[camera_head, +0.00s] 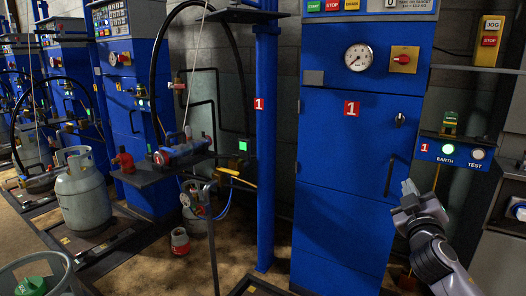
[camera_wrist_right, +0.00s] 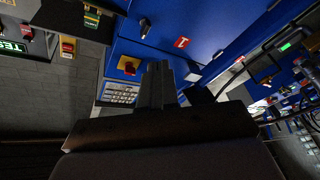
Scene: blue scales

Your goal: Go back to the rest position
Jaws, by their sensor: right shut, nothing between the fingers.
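My right gripper (camera_head: 408,190) is at the right of the head view, in front of the lower part of a blue cabinet (camera_head: 345,190) and left of the blue EARTH/TEST panel (camera_head: 450,151). Its fingers are shut and hold nothing. In the right wrist view the fingers (camera_wrist_right: 155,85) point up the picture, with the blue cabinet beyond them. My left gripper shows in neither view.
A gas cylinder (camera_head: 82,195) stands on a low platform at the left. A blue post (camera_head: 266,140) and a shelf with a blue device (camera_head: 180,153) stand left of the cabinet. Some brown floor (camera_head: 240,235) is bare.

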